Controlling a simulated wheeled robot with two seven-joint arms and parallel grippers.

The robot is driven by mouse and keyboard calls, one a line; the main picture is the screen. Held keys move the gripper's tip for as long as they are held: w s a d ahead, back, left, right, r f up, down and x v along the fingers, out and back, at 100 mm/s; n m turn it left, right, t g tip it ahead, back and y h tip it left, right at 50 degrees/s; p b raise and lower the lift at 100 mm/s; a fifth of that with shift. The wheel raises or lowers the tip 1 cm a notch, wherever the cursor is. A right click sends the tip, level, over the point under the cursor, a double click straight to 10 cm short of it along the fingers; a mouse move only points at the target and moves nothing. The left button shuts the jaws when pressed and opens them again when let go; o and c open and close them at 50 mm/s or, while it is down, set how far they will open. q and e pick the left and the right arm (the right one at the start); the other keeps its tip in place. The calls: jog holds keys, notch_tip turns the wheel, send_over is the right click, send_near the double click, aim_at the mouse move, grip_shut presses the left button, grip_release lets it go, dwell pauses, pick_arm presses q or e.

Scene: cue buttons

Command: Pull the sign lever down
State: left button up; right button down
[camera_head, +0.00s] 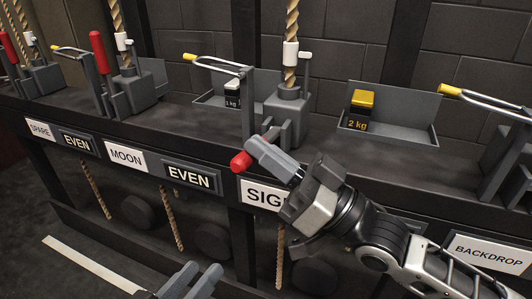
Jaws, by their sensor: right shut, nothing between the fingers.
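The sign lever's red handle (240,162) points down and out towards me, just above the white SIGN label (260,194). Its grey mount (284,119) stands on the rail beside a rope. My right gripper (268,154) is shut with nothing between its fingers. Its fingers lie right beside the red handle and over it in the picture; I cannot tell if they touch. The gripper hides the right part of the label. My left gripper (196,276) is low at the bottom edge, partly cut off, its fingers apart and empty.
The MOON lever's red handle (99,52) and another at far left (9,47) stand upright. A yellow-tipped ring handle (208,60) reaches out above the sign lever. A 2 kg weight (361,108) sits in a tray at right. A BACKDROP label (489,254) is at lower right.

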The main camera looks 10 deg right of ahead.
pick_arm(q)
jog(key=shift+r, duration=0.1)
pick_arm(e)
jog(key=shift+f+n, duration=0.2)
jog(key=shift+n, duration=0.2)
jog(key=shift+f, duration=0.1)
